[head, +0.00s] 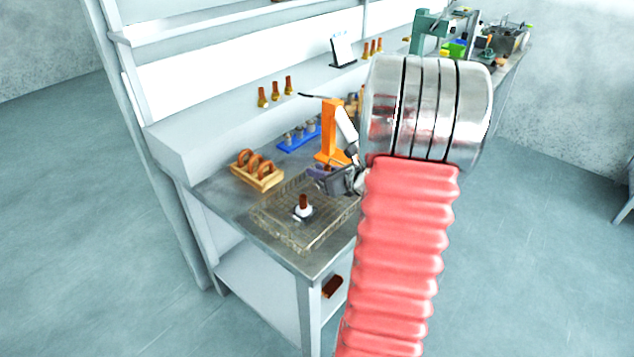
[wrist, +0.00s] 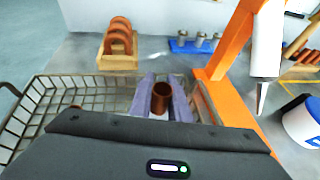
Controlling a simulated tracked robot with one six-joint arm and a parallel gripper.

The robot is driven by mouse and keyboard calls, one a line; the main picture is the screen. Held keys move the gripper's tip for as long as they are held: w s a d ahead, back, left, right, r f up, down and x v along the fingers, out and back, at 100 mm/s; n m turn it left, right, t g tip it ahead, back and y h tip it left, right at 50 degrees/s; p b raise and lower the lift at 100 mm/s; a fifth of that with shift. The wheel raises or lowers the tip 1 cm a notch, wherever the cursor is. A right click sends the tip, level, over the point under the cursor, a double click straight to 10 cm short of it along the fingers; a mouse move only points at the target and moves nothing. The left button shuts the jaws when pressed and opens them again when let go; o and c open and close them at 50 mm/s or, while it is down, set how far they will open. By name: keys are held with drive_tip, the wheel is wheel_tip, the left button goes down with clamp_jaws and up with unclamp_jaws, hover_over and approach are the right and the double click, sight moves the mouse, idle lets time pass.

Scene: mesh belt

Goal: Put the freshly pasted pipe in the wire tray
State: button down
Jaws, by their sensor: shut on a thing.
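In the wrist view, my gripper (wrist: 163,98) is shut on a short copper pipe (wrist: 161,95), held upright between two purple-grey fingers. White shows just below the copper. The wire tray (wrist: 60,92) spreads around and left of the fingers, and its mesh also shows to their right. In the head view, the wire tray (head: 272,226) lies at the bench's front corner. My gripper (head: 322,175) is at its back right side, partly covered by my arm. A copper piece with a white lower part (head: 303,203) shows upright over the tray's middle; I cannot tell whether it is the held pipe.
A wooden rack of copper bends (head: 257,172) sits behind the tray. A blue rack with grey pieces (head: 298,136) is farther back. An orange stand (head: 332,135) with a white nozzle rises close to my gripper's right. Several copper pieces (head: 275,92) stand on the ledge.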

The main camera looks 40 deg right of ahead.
sight(319, 182)
drive_tip(key=shift+f, duration=1.75)
drive_tip(key=shift+f, duration=0.3)
drive_tip(key=c, duration=1.7)
unclamp_jaws()
drive_tip(key=shift+s+a+f, duration=0.1)
drive_tip(key=shift+f, duration=0.1)
drive_tip(key=shift+c, duration=0.2)
drive_tip(key=shift+o, duration=0.4)
drive_tip(key=shift+f, duration=0.1)
drive_tip(key=shift+s+r, duration=0.15)
drive_tip(key=shift+r, duration=0.15)
drive_tip(key=v, duration=1.1)
drive_tip(key=shift+s+r, duration=0.2)
drive_tip(key=shift+r, duration=0.3)
